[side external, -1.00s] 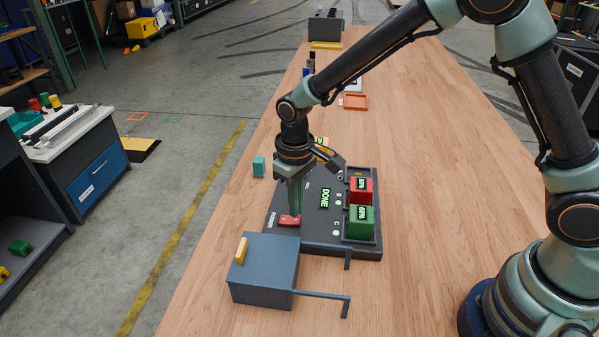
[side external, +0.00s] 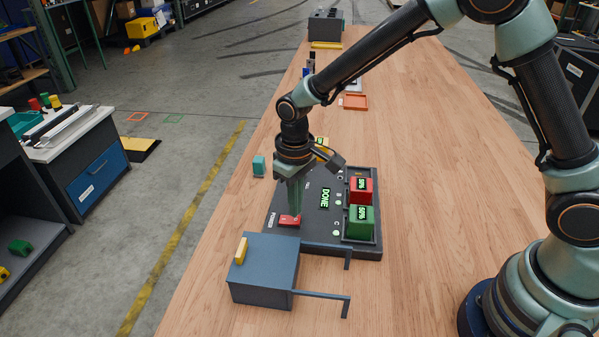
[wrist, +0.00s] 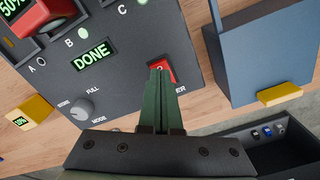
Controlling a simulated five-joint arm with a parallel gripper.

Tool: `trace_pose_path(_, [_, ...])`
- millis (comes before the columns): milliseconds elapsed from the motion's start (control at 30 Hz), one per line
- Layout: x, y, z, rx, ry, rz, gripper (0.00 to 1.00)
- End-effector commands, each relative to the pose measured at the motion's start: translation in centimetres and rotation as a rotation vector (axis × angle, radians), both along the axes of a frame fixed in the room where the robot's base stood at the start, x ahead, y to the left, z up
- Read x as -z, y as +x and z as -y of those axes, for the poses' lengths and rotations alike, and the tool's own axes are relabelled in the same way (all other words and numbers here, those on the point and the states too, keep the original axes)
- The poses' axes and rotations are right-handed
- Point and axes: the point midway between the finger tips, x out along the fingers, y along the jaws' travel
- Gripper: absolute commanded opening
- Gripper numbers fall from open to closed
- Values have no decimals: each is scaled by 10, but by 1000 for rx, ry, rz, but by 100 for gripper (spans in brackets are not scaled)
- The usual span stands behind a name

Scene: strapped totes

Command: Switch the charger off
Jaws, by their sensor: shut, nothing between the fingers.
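The charger (side external: 312,230) is a dark panel on the wooden table with a lit green DONE display (side external: 325,198), which also shows in the wrist view (wrist: 93,55). Its red power switch (side external: 287,221) sits near the panel's left edge; in the wrist view the switch (wrist: 171,72) is partly hidden behind the fingers. My gripper (side external: 295,213) points down with its fingers together and empty. Its tips are at the switch, seemingly touching it. A red battery (side external: 361,190) and a green battery (side external: 361,222) stand in the bay at the right, with lit displays.
A blue-grey box (side external: 265,268) with a yellow handle (side external: 241,250) stands close in front of the charger. A small teal block (side external: 259,166) lies to the left. A mode knob (wrist: 83,108) is on the panel. The table's right side is clear.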

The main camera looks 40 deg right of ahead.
Motion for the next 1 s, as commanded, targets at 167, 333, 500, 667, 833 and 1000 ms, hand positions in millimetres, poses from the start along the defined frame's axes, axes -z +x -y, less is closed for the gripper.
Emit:
trace_pose_path(167, [0,0,0,0,0,0,0])
trace_pose_path(333, [0,0,0,0,0,0,0])
trace_pose_path(500, [0,0,0,0,0,0,0])
trace_pose_path(667, [1,0,0,0,0,0,0])
trace_pose_path(833, [3,0,0,0,0,0,0])
trace_pose_path(1000, [6,0,0,0,0,0,0])
